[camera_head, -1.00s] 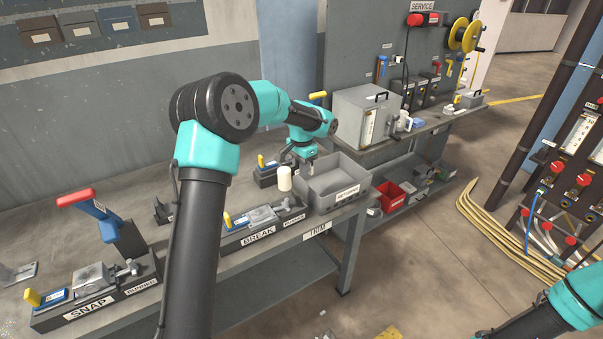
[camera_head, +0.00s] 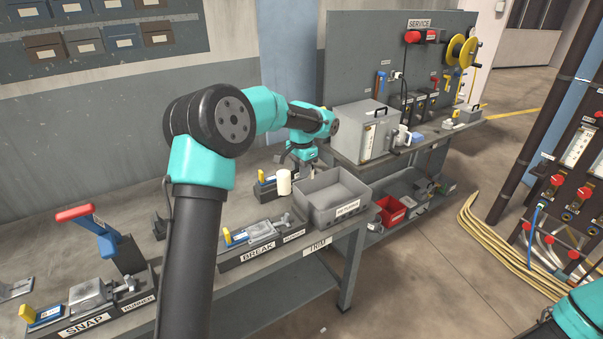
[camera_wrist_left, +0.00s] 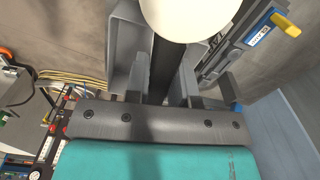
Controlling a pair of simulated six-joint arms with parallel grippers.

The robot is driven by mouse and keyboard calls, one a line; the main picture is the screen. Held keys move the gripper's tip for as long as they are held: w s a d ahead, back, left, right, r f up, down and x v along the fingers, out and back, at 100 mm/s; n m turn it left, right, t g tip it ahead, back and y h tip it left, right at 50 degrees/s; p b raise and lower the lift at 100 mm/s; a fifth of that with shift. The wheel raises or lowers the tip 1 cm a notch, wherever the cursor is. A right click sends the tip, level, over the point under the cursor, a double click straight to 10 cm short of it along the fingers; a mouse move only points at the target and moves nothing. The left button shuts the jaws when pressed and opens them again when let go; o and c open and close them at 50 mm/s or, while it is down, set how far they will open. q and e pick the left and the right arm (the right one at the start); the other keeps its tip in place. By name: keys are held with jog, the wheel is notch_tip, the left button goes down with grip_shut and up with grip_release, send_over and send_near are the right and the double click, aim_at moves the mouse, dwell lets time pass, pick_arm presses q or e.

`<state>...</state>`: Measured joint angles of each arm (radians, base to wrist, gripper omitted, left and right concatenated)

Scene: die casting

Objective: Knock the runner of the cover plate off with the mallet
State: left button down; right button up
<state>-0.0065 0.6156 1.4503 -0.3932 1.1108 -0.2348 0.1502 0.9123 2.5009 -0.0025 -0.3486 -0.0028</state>
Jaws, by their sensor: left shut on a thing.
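My left gripper (camera_head: 303,166) is shut on the mallet's dark handle (camera_wrist_left: 163,70). The mallet's pale round head (camera_head: 284,182) hangs above the bench, behind the BREAK fixture (camera_head: 232,263) and left of the grey bin. In the left wrist view the head (camera_wrist_left: 182,14) fills the top middle, beyond the fingers. A grey cast part (camera_head: 262,232) lies on the BREAK fixture, with its runner end (camera_head: 290,221) at the right. Another grey part (camera_head: 92,291) sits on the SNAP fixture. I cannot tell which part is the cover plate. My right gripper is out of view.
The grey bin (camera_head: 347,213) stands at the bench's right end, close to the mallet. A red-and-blue lever (camera_head: 97,230) rises behind the SNAP fixture. The service bench (camera_head: 440,133) is farther right.

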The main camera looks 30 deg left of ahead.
pick_arm(q)
jog(key=shift+r, duration=1.85)
jog(key=s+d+f, duration=0.4)
jog(key=d+f, duration=0.2)
jog(key=d, duration=0.1)
jog(key=s+d+f+n, duration=0.1)
jog(key=s+d+f, duration=0.3)
jog(key=d, duration=0.3)
jog(key=shift+s+f, duration=0.3)
jog(key=shift+f, duration=0.6)
